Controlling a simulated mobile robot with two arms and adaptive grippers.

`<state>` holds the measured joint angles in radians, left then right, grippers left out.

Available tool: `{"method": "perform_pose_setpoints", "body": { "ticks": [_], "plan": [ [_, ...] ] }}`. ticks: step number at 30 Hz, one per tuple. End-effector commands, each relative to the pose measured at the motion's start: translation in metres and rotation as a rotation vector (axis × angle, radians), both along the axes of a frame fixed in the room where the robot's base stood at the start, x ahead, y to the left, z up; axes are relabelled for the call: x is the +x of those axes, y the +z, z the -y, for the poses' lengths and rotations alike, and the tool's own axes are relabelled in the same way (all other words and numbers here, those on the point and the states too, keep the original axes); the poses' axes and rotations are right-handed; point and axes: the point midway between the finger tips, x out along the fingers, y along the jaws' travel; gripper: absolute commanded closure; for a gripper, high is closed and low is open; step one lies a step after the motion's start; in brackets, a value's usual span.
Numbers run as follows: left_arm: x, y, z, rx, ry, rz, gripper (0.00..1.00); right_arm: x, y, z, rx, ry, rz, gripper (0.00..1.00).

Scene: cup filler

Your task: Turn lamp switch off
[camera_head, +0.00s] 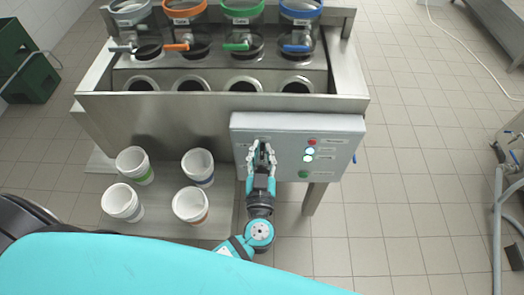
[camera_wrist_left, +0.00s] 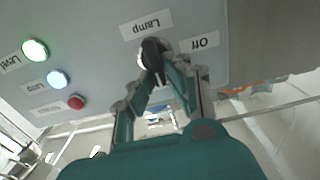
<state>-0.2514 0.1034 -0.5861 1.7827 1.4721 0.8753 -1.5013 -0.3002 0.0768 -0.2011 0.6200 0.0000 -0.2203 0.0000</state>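The lamp switch is a black knob (camera_wrist_left: 153,58) on the grey control panel. In the left wrist view a "Lamp" label (camera_wrist_left: 146,25) and an "Off" label (camera_wrist_left: 199,42) sit beside it. My left gripper (camera_head: 261,148) is at the panel's left part in the head view. In the left wrist view its fingertips (camera_wrist_left: 154,62) are at the knob, one on each side. I cannot tell whether they press on it. My right gripper is not in view.
Several white cups stand on a metal shelf (camera_head: 160,222) left of my arm. The filler (camera_head: 190,110) with its taps is behind.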

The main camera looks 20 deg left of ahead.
Motion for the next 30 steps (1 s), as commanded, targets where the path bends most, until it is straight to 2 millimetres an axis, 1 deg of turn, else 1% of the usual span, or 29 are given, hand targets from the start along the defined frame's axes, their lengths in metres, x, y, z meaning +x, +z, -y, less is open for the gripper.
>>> {"method": "perform_pose_setpoints", "body": {
  "ticks": [1, 2, 3, 11, 17, 23, 30],
  "plan": [
    [0.0, 0.0, 0.0, 0.0, 0.0, 0.0, 0.95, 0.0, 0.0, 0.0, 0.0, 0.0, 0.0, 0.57],
    [0.0, 0.0, 0.0, 0.0, 0.0, 0.0, 0.99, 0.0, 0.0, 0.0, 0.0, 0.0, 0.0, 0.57],
    [0.0, 0.0, 0.0, 0.0, 0.0, 0.0, 1.0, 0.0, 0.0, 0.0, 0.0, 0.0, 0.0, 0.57],
    [0.0, 0.0, 0.0, -0.005, 0.0, 0.001, 1.0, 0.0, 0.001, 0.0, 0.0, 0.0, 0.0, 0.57],
    [-0.001, 0.001, -0.001, -0.051, 0.001, 0.013, 1.0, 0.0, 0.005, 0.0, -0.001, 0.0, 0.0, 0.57],
    [-0.002, 0.002, -0.003, -0.17, 0.001, 0.047, 1.0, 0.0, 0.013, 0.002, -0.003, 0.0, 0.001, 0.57],
    [-0.003, 0.0, -0.007, -0.378, 0.002, 0.105, 1.0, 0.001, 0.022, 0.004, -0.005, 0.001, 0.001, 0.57]
  ]
}}
